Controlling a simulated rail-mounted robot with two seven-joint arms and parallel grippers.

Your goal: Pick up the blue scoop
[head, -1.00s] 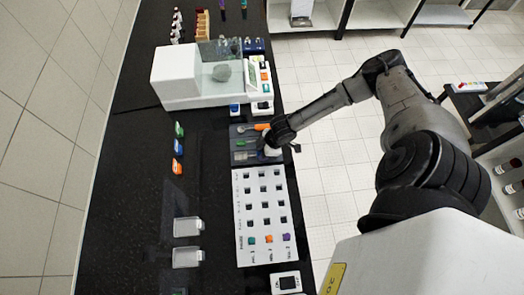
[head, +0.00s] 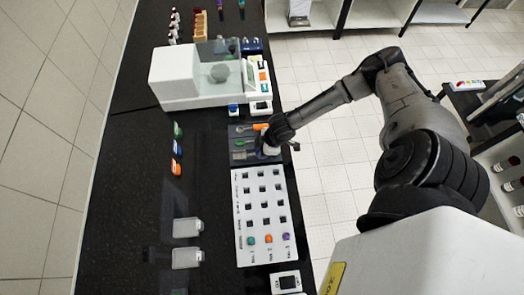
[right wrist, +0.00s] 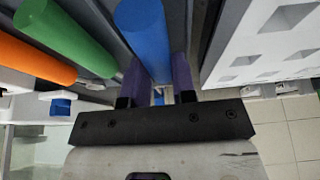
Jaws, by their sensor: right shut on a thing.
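The blue scoop's handle (right wrist: 147,40) runs between the two purple-padded fingers of my right gripper (right wrist: 158,78) in the right wrist view. The gripper is shut on it. In the head view my right gripper (head: 270,148) is low over the right side of the dark scoop tray (head: 235,157), hiding part of it. I cannot tell whether the scoop is clear of the tray. A green scoop handle (right wrist: 65,38) and an orange one (right wrist: 35,60) lie beside the blue one. My left gripper is not in view.
A white rack with square holes (head: 244,200) stands close in front of the tray. A white balance (head: 180,75) stands behind it. Small coloured-cap vials (head: 177,148) and two clear containers (head: 187,228) are to the left. The dark bench between is clear.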

